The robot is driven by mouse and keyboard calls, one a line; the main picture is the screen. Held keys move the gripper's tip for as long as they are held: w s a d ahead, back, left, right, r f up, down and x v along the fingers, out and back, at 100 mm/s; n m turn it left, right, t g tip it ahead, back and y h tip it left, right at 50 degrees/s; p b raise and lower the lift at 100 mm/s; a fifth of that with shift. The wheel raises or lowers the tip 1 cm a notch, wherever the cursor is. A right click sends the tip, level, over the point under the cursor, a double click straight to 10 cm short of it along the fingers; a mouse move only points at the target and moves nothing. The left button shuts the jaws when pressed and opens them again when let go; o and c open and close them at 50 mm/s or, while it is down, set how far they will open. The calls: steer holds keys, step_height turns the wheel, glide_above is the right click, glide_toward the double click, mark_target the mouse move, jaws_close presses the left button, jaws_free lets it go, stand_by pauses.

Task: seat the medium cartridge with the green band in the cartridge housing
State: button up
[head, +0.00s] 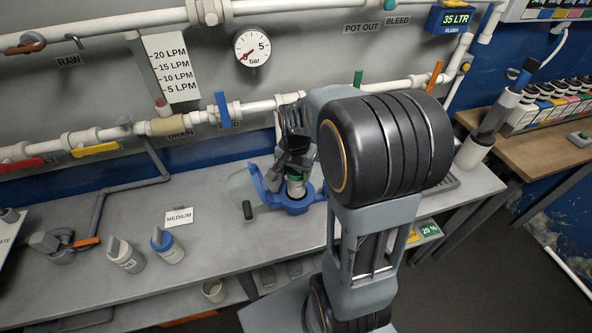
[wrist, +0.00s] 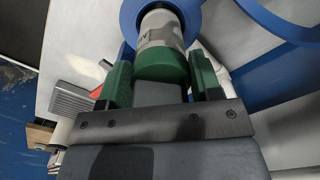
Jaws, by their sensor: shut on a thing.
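The medium cartridge is a pale cylinder with a green band (head: 297,187); it also shows in the wrist view (wrist: 160,28). My gripper (head: 296,168) is shut on its banded end, with a green pad on each side in the wrist view (wrist: 164,75). The blue cartridge housing (head: 291,208) is on the bench, its ring around the cartridge's far end in the head view. The housing ring also shows at the top of the wrist view (wrist: 129,22). I cannot tell how deep the cartridge sits, as its lower end is hidden.
A blue-banded cartridge (head: 167,246) and a grey-topped cartridge (head: 125,256) stand on the bench at left, near a MEDIUM card (head: 179,217). Pipes and valves (head: 222,110) run along the wall behind.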

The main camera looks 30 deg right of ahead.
mark_target(296, 185)
steer(key=shift+f+b, duration=2)
steer(key=shift+f, duration=1.25)
stand_by(4.8)
